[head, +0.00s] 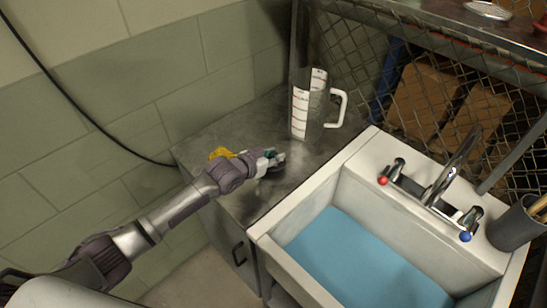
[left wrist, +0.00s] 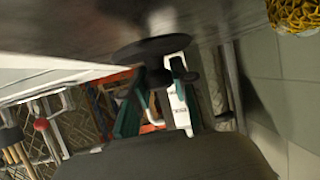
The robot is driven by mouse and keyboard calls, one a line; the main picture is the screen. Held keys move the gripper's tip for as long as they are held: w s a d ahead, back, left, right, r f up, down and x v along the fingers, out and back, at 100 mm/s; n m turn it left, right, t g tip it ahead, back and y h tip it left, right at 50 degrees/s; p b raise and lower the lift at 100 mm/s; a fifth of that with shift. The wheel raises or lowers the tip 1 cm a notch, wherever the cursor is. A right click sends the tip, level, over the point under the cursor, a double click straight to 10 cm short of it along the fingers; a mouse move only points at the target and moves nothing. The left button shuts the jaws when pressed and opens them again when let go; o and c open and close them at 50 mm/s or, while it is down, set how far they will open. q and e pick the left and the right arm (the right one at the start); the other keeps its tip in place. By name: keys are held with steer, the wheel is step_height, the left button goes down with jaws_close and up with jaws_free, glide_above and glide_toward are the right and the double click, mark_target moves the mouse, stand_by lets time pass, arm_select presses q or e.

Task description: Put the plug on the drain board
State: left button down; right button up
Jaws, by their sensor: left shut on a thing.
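The plug (left wrist: 152,50) is a flat dark disc with a small knob, seen in the left wrist view. My left gripper (left wrist: 160,85) is shut on the knob. In the head view my left gripper (head: 272,158) is low over the grey metal drain board (head: 225,135), left of the sink; the plug is mostly hidden there. The board also shows as the dark grey surface across the top of the left wrist view (left wrist: 90,25). The disc lies close to that surface; I cannot tell if it touches. My right gripper is not in view.
A yellow mesh-like thing (head: 221,153) lies beside my left wrist. A clear measuring jug (head: 309,105) stands farther back on the board. The white sink (head: 300,205) holds blue water (head: 355,262); its tap (head: 450,175) is behind. A dark cup (head: 515,225) stands at the right.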

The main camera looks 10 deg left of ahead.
arm_select(q)
steer(key=shift+f, duration=0.9)
steer(key=shift+f, duration=0.15)
steer(key=c, duration=0.9)
jaws_free()
steer(key=shift+c, duration=0.2)
steer(key=v, duration=1.2)
steer(key=shift+r, duration=0.2)
